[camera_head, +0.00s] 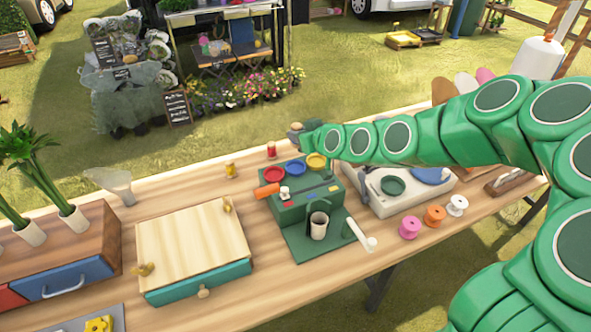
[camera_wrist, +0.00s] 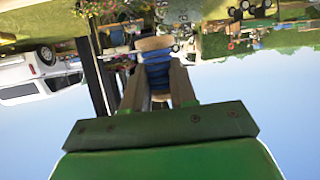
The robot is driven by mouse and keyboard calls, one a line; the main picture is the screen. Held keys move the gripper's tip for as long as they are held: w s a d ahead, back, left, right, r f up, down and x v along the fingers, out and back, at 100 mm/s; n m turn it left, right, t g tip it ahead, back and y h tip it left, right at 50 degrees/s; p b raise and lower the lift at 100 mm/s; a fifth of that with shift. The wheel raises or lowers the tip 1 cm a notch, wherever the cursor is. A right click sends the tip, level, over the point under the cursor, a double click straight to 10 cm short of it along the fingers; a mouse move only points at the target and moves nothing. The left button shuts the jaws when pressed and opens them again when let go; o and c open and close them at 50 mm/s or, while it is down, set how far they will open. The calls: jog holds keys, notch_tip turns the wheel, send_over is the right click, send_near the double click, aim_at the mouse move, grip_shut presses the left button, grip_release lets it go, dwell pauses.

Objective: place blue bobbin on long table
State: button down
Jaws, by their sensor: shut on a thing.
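The blue bobbin (camera_wrist: 155,72), with a pale rim, is between the two fingers of my gripper (camera_wrist: 155,82) in the wrist view. My gripper is shut on it. In the head view my gripper (camera_head: 299,131) is small, over the far edge of the long table, and the bobbin's blue cannot be made out there. The long wooden table (camera_head: 188,190) runs across the head view. Whether the bobbin touches anything below cannot be told.
A green machine (camera_head: 310,205) with coloured dishes stands mid-table. A wooden box (camera_head: 195,245) is to its left. Pink (camera_head: 409,227), orange (camera_head: 434,215) and white (camera_head: 457,205) bobbins stand near the front edge, right. A red spool (camera_head: 271,150) stands near the back edge. Bare wood shows left of it.

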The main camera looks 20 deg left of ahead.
jog(key=shift+s+a, duration=0.1)
jog(key=shift+a, duration=0.1)
jog(key=shift+f, duration=4.75)
jog(key=shift+f, duration=0.15)
jog(key=c, duration=0.9)
grip_release()
jog(key=shift+v, duration=3.95)
